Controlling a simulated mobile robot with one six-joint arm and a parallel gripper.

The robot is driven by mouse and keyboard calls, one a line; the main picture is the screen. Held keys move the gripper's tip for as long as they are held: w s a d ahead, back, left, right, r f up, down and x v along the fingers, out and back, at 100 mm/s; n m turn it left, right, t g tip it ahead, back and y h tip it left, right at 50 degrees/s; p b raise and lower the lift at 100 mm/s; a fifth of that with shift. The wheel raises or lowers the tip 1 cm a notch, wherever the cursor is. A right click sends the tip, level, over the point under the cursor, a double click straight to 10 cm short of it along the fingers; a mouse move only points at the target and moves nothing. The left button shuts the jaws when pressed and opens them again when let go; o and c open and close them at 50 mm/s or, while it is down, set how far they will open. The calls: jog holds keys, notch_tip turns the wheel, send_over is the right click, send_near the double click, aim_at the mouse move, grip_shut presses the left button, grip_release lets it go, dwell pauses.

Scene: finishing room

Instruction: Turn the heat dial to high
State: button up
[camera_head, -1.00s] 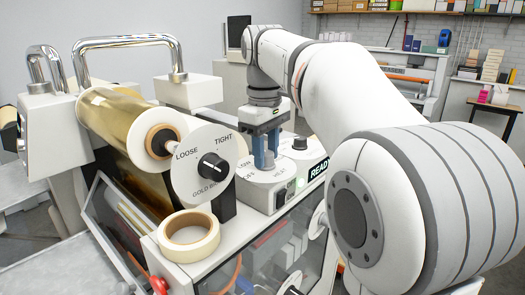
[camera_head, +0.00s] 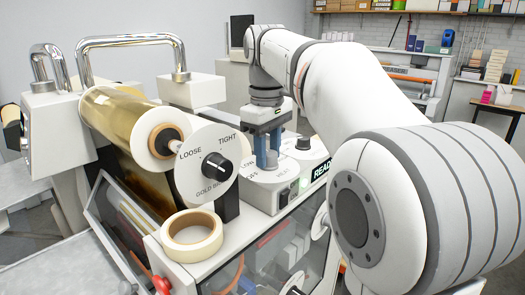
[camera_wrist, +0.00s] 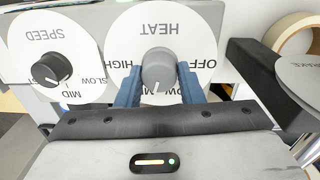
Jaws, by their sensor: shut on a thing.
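The heat dial is a grey round knob (camera_wrist: 158,70) on a white disc (camera_wrist: 120,35) marked HEAT, upside down in the wrist view. OFF is on the right, HIGH on the left; lettering at the bottom is partly hidden by my gripper. The knob's white pointer mark faces the bottom of the wrist view, toward that lettering. My gripper (camera_wrist: 160,88) has a blue finger on each side of the knob and is shut on it. In the head view, my gripper (camera_head: 267,158) points down onto the dial, and its fingers mostly hide the knob.
A speed dial (camera_wrist: 52,68) sits beside the heat dial. The loose/tight dial (camera_head: 216,166), gold foil roll (camera_head: 120,115) and tape roll (camera_head: 191,232) are left of my gripper. A lit READY display (camera_head: 321,169) is close on the right.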

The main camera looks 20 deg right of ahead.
aim_at(268, 154)
jog(key=shift+s+f, duration=0.1)
jog(key=shift+f, duration=0.05)
jog(key=o, duration=0.6)
jog(key=shift+d, duration=0.1)
jog(key=shift+o, duration=0.9)
jog(key=shift+s, duration=0.2)
jog(key=shift+o, duration=0.9)
jog(key=shift+w, duration=0.1)
jog(key=shift+r, duration=0.2)
jog(key=shift+r, duration=3.85)
